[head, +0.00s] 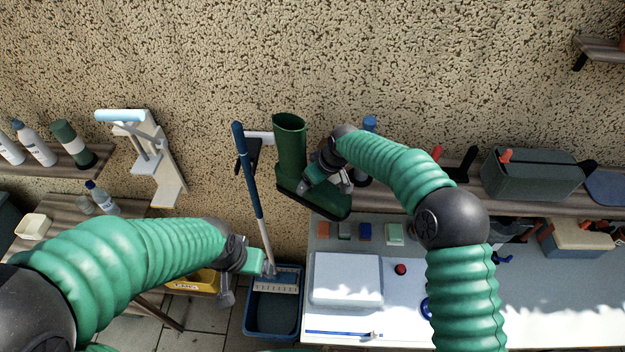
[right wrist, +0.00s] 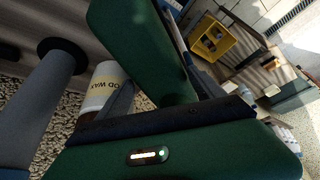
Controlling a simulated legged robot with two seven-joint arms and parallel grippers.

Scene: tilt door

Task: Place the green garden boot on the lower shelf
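The green garden boot (head: 290,137) stands roughly upright in the head view, its toe pointing right and slightly down. Its heel hangs out past the left end of the right-hand wooden shelf (head: 528,207). My right gripper (head: 322,184) is at the boot's ankle and appears shut on it; the fingertips are partly hidden. In the right wrist view the dark green boot (right wrist: 140,45) fills the top middle, close to the gripper. My left gripper (head: 250,275) is low, beside the broom handle; whether it is open or touching the broom is unclear.
The right-hand shelf carries a grey toolbox (head: 532,174). A white workbench (head: 410,325) lies below it. A left shelf (head: 25,173) holds bottles. A small shelf (head: 597,47) is at upper right.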

